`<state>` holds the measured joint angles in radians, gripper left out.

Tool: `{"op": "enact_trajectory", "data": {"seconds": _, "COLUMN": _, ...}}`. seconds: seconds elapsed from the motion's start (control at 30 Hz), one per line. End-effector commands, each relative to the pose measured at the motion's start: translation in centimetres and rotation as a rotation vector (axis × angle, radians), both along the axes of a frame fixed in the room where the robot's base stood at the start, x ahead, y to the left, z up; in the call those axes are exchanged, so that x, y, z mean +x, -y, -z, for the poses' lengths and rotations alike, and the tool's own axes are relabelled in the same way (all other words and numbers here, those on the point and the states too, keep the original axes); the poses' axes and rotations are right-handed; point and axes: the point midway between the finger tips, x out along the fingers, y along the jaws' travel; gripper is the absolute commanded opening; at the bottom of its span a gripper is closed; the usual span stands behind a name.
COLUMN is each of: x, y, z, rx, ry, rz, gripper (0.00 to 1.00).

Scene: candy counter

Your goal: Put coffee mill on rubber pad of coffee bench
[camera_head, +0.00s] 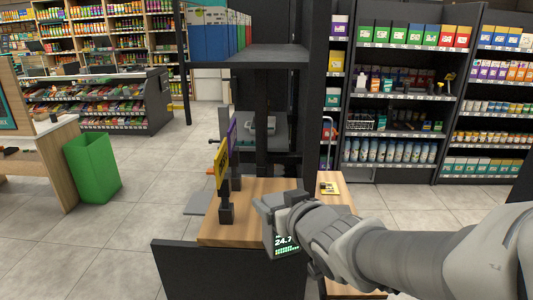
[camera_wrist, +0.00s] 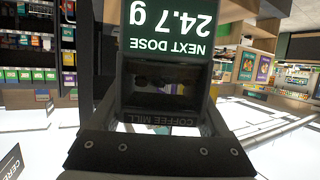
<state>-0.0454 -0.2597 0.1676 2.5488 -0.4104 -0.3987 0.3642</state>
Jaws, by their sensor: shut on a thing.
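The coffee mill (camera_head: 287,243) is a dark unit with a lit display reading 24.7. In the head view it sits just below my gripper (camera_head: 277,207), mostly hidden behind the gripper and arm. In the wrist view the coffee mill (camera_wrist: 166,35) fills the upper middle, with its display and name label upside down. My gripper (camera_wrist: 160,128) is shut on it. A wood-topped bench (camera_head: 240,232) lies beneath and behind the mill in the head view. I cannot tell whether the mill touches it. I cannot make out the rubber pad.
Yellow and purple signs (camera_head: 222,165) stand on the bench's left part. A dark panel (camera_head: 205,270) is at its front. A dark shelf frame (camera_head: 250,55) rises behind. A green bin (camera_head: 93,165) stands left, with open floor between. Stocked shelves (camera_head: 400,95) line the right.

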Motion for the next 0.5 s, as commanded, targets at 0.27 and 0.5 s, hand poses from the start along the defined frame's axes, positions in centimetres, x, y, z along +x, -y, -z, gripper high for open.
{"op": "enact_trajectory", "data": {"seconds": 0.27, "x": 0.5, "y": -0.3, "z": -0.6, "rx": 0.003, "ry": 0.001, "rz": -0.004, "gripper": 0.03}}
{"op": "enact_trajectory", "data": {"seconds": 0.5, "x": 2.0, "y": -0.9, "z": -0.8, "rx": 0.005, "ry": -0.003, "rz": -0.005, "gripper": 0.03}}
